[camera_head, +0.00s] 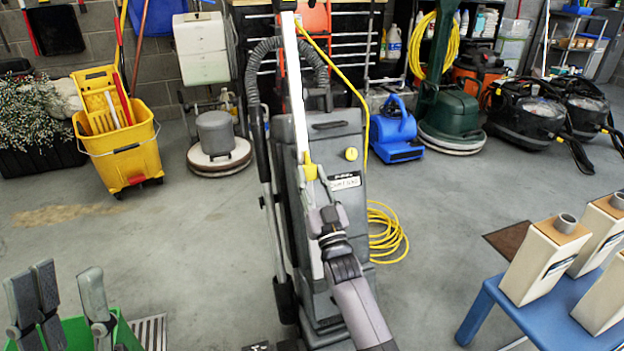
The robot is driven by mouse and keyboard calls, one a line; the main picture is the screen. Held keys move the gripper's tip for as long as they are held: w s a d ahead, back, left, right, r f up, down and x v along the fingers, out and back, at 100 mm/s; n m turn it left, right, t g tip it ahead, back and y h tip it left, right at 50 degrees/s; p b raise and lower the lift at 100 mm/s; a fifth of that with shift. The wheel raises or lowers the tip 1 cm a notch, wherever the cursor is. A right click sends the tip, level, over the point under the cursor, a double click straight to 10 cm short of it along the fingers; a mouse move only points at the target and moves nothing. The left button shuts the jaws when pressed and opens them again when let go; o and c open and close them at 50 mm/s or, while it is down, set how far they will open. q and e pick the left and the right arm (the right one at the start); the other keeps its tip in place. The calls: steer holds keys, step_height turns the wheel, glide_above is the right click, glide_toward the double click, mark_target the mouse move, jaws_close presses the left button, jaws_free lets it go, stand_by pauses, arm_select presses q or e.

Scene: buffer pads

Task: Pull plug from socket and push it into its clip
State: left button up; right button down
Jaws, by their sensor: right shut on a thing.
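My right gripper (326,212) reaches up from the bottom in front of a grey upright floor machine (334,240). It is shut, with a small yellow piece (311,172) at its fingertips that looks like the plug. The fingers partly hide what they hold. A long white strip (297,95) runs up behind this piece. A round yellow part (351,154) sits on the machine's front, to the right. A yellow cord (345,75) runs down the machine's right side. I cannot make out the socket or clip clearly. My left gripper is not in view.
A blue bench (481,297) with several cream containers (541,262) stands at lower right. A green bin (78,328) with grey tools is at lower left. Coiled yellow cord (388,238) lies beside the machine. A yellow mop bucket (122,160) stands behind left. Open floor lies between.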

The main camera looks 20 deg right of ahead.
steer(key=c, duration=1.1)
jaws_free()
